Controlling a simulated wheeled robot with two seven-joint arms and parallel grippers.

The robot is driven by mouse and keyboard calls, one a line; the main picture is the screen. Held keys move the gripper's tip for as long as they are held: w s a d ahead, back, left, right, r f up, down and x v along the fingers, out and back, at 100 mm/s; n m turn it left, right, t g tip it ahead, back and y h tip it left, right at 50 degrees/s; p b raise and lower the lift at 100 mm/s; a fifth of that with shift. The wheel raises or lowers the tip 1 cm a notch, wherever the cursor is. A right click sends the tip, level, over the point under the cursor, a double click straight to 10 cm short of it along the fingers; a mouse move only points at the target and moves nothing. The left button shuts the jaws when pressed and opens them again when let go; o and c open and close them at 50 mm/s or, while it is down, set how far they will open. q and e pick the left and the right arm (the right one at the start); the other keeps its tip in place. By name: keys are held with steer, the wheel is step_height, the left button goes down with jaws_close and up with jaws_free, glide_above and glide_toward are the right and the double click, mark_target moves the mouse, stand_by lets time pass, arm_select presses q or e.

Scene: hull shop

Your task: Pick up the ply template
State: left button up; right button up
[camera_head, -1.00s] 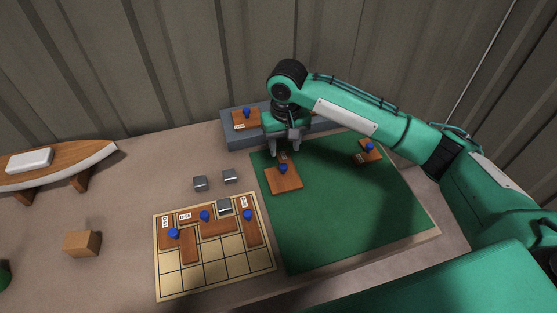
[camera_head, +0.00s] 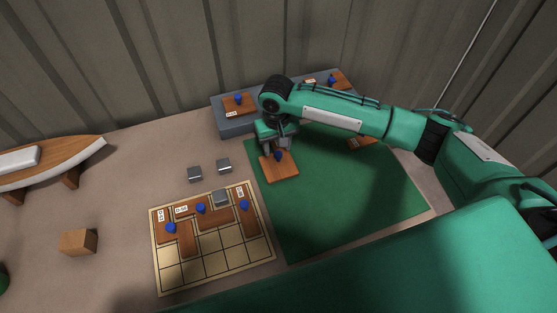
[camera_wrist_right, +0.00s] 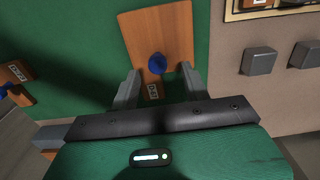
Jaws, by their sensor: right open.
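The ply template, a brown wooden piece with a blue knob and a white label, lies on the green mat near its left edge (camera_head: 279,171). In the right wrist view the template (camera_wrist_right: 146,30) reaches in between my fingers, with its blue knob (camera_wrist_right: 156,64) between the fingertips. My right gripper (camera_head: 274,150) is over the template's far part, partly hiding it in the head view. In the wrist view my right gripper (camera_wrist_right: 161,74) is open, one finger on each side of the template's narrow labelled end. I cannot tell whether the fingers touch it. My left gripper is not in view.
A gridded board (camera_head: 226,252) with several similar pieces lies in front left. Two grey blocks (camera_head: 195,174) stand beside the mat (camera_head: 345,205). A grey ledge (camera_head: 236,126) behind carries more templates. Another piece (camera_head: 360,143) lies under my forearm. A wooden block (camera_head: 77,242) stands left.

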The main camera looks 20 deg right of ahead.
mark_target(279, 154)
steer(key=shift+s+d+f+p, duration=0.1)
steer(key=shift+f+p, duration=0.05)
steer(key=shift+f, duration=0.85)
steer(key=shift+s+d+f+p, duration=0.1)
steer(key=shift+f+p, duration=0.05)
steer(key=shift+f, duration=0.8)
steer(key=c, duration=1)
jaws_close()
steer(key=shift+r, duration=0.15)
